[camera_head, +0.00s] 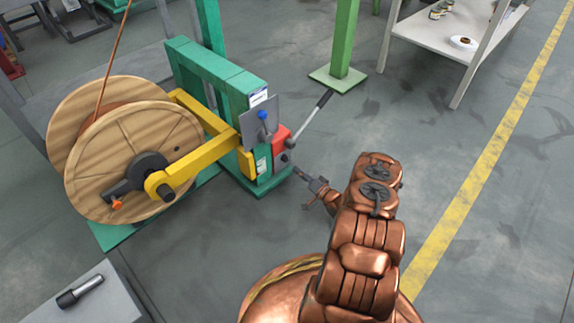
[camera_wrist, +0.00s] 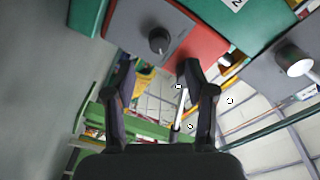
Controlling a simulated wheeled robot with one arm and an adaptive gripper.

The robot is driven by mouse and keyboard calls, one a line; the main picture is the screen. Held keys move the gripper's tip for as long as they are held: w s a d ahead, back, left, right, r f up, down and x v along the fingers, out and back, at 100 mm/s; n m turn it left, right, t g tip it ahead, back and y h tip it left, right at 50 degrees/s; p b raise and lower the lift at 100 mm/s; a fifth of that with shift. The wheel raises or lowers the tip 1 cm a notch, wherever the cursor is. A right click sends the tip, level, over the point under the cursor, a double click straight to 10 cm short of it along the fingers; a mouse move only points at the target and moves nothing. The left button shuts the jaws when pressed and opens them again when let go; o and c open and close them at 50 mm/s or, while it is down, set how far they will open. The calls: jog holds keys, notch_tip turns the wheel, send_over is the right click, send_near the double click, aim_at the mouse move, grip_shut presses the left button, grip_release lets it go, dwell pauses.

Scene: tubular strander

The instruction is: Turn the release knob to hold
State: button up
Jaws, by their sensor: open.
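The release knob (camera_wrist: 158,40), small, round and black, sits on a grey panel (camera_wrist: 128,22) on the face of a red box (camera_wrist: 208,45). In the head view the red box (camera_head: 281,138) is on the green machine post, and the knob (camera_head: 284,157) is low on it, small and dark. My gripper (camera_head: 297,170) is just below and right of the knob there, apart from it. In the wrist view my gripper (camera_wrist: 156,74) is open and empty, and the knob lies just beyond the fingertips, between their lines. The knob's marking is too small to read.
A lever (camera_head: 313,115) with a dark grip sticks up right from the box. A blue-tipped handle (camera_head: 262,115) is on a grey plate. A yellow arm (camera_head: 205,159) runs to the wooden reel (camera_head: 130,160).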

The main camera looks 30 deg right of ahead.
aim_at(287, 161)
jog(key=shift+w+a+b, duration=0.2)
jog(key=shift+w+b, duration=0.25)
jog(key=shift+w, duration=0.8)
jog(key=shift+w+a+b, duration=0.15)
jog(key=shift+w+b, duration=0.3)
jog(key=shift+w, duration=0.8)
jog(key=shift+w+a+b, duration=0.2)
jog(key=shift+w+b, duration=0.25)
jog(key=shift+w, duration=0.8)
jog(key=shift+c, duration=0.2)
grip_shut()
